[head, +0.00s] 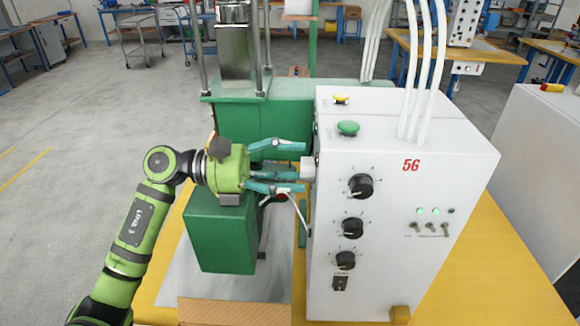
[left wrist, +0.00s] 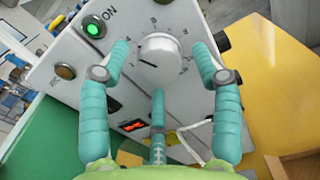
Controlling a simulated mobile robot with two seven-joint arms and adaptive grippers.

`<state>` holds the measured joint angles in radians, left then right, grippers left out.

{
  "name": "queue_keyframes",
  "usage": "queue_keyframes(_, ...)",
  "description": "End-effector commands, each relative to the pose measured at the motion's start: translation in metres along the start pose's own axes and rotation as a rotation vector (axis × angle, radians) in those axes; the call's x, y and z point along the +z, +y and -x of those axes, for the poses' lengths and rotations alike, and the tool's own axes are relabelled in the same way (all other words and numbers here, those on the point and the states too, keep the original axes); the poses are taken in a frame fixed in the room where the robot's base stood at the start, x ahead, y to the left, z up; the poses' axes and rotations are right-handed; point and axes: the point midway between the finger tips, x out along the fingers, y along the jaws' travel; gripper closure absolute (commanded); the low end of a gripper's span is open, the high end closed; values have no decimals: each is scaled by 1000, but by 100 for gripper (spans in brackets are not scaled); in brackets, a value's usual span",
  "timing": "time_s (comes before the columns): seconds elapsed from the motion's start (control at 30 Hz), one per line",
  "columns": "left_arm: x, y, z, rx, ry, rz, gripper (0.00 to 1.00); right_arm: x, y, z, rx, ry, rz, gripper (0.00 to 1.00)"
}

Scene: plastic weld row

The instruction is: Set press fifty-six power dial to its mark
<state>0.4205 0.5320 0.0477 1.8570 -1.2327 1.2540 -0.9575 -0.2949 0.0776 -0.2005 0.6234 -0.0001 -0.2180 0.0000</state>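The press cabinet (head: 400,230) is a white box with a red 56 on its front. A white dial (left wrist: 160,57) sits on its side panel, with a scale around it and a dark pointer line toward the lower left. In the head view the dial (head: 308,168) sticks out at the cabinet's left side. My left gripper (head: 301,168) faces it from the left, fingers spread. In the left wrist view its fingers (left wrist: 160,65) stand around the dial with a visible gap; contact with the lowest finger is unclear. A small green spot near the scale is too blurred to read.
Three black knobs (head: 351,228) and several toggle switches are on the cabinet front. Yellow (head: 341,99) and green (head: 348,128) buttons are on top. The green press frame (head: 222,235) stands close below my left gripper. White cables rise from the cabinet top.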

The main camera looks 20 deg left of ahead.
Motion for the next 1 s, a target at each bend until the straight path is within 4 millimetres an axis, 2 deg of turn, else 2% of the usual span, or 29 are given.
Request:
queue_keyframes(0.03,0,0,0,0,0,0,59,2,0,0,0,-4,0,60)
queue_keyframes(0.1,0,0,0,0,0,0,87,5,1,0,1,-8,0,60)
queue_keyframes(0.13,0,0,0,0,1,0,91,5,1,0,1,-9,0,60)
queue_keyframes(0.57,-3,-1,0,-2,6,44,91,9,1,-2,1,-15,0,60)
queue_keyframes(0.77,-4,-1,0,-2,9,155,91,9,1,-6,1,-15,0,60)
queue_keyframes(1.0,-4,-2,0,-2,12,368,91,9,1,-10,2,-14,0,60)
